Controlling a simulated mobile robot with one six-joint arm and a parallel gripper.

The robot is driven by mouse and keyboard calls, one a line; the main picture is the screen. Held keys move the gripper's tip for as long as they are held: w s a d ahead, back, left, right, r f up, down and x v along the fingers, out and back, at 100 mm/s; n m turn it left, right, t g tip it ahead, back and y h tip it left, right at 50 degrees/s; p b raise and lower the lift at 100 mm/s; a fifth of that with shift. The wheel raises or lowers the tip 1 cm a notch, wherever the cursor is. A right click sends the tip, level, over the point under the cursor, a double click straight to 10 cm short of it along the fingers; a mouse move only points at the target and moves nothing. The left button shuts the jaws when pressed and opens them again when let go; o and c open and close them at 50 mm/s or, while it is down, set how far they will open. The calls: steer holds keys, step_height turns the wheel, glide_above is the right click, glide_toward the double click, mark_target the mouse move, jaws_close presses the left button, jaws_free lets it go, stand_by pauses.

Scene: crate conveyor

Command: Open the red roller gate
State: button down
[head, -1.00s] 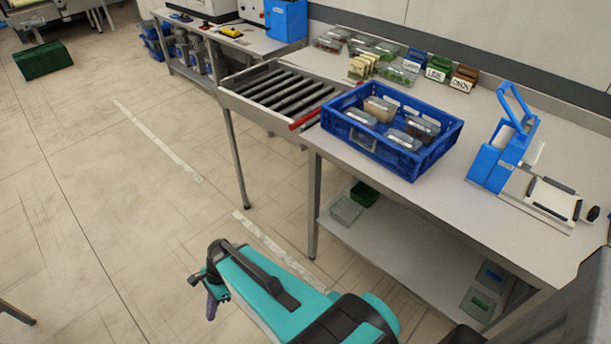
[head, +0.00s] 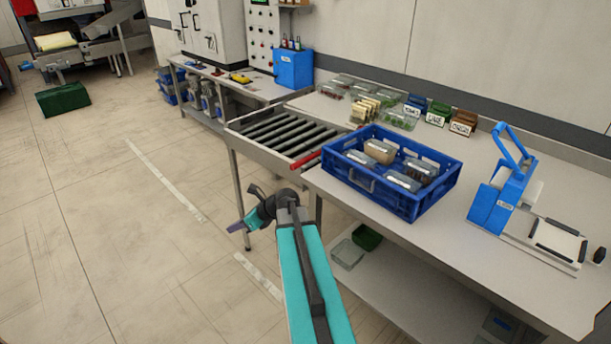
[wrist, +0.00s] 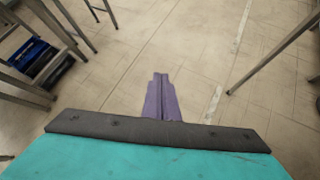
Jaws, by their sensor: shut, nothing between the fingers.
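The red roller gate (head: 304,162) is a red bar across the near right end of the roller conveyor (head: 275,137), beside the blue crate, in the head view. The bar lies low across that end. My gripper (head: 237,227) is in front of the conveyor's legs, left of and lower than the gate in the picture, apart from it. Its purple fingers are together and empty. In the wrist view the gripper (wrist: 161,90) points over bare floor, and the gate is not in that view.
A blue crate (head: 362,191) with several packs stands on the table right of the gate. A blue device (head: 500,200) stands further right. Conveyor and table legs rise near my arm. The floor at left is open, with a green box (head: 63,99) far off.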

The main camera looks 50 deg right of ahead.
steer(key=s+d+r+m+t+h, duration=0.1)
steer(key=s+d+r, duration=0.3)
steer(key=d, duration=0.5)
steer(key=s+d+r+m+t+h+b, duration=0.1)
steer(key=s+d+r+h, duration=0.1)
steer(key=s+d+r, duration=0.3)
steer(key=s+d+r+m+t+h, duration=0.1)
steer(key=s+d+r, duration=0.3)
steer(key=d, duration=0.8)
step_height(320, 180, up, 3)
steer(key=shift+s+d+f+m+h, duration=0.2)
steer(key=shift+s+d+m+h, duration=0.2)
steer(key=shift+h, duration=0.3)
steer(key=shift+w+f, duration=0.1)
steer(key=shift+w, duration=0.1)
steer(key=shift+p+x, duration=0.6)
steer(key=shift+x, duration=4.3)
steer(key=shift+a, duration=0.1)
